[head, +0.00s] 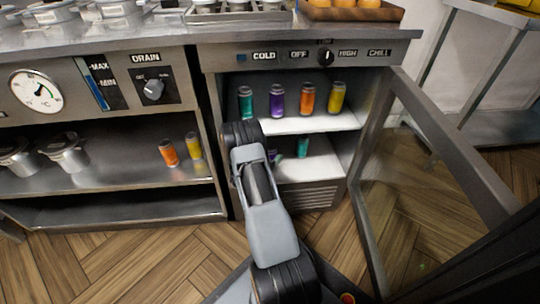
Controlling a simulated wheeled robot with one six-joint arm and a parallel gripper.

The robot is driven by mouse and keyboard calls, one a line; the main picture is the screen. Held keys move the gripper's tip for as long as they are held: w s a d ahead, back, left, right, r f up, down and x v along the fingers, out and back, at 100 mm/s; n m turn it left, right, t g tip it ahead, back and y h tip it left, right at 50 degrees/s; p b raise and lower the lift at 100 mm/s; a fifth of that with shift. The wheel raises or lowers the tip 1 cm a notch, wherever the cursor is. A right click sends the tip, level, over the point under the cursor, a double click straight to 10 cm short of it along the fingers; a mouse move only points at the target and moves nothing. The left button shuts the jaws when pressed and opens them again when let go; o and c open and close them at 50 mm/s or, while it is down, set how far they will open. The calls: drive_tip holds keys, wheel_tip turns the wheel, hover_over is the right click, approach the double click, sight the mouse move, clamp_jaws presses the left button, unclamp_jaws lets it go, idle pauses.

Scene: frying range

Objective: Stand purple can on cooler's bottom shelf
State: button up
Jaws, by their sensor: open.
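The cooler stands right of centre with its glass door swung open to the right. On its upper shelf (312,124) a purple can (278,100) stands upright between a teal can (246,102) and an orange can (307,98). On the cooler's bottom shelf (322,169) stands another teal can (303,147). Just left of it a small purple patch (276,154) shows beside my arm; most of whatever it belongs to is hidden. My arm reaches up from the bottom to the cooler's left front. My gripper is hidden behind the arm, so its hold cannot be seen.
A yellow can (337,97) ends the upper row. The open door (450,150) blocks the right side. Left, a cabinet shelf (120,185) holds metal pots, an orange can (169,153) and a yellow can (194,146). The bottom shelf's right part looks clear.

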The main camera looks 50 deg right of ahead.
drive_tip(key=shift+r, duration=0.1)
drive_tip(key=shift+a+r, duration=0.1)
drive_tip(key=shift+a, duration=0.25)
drive_tip(key=a+p, duration=0.1)
drive_tip(key=a, duration=0.2)
drive_tip(key=a+p, duration=0.2)
drive_tip(key=a, duration=0.2)
drive_tip(key=s+a+p, duration=0.1)
drive_tip(key=a, duration=0.3)
drive_tip(key=shift+a+p, duration=0.15)
drive_tip(key=shift+p, duration=0.2)
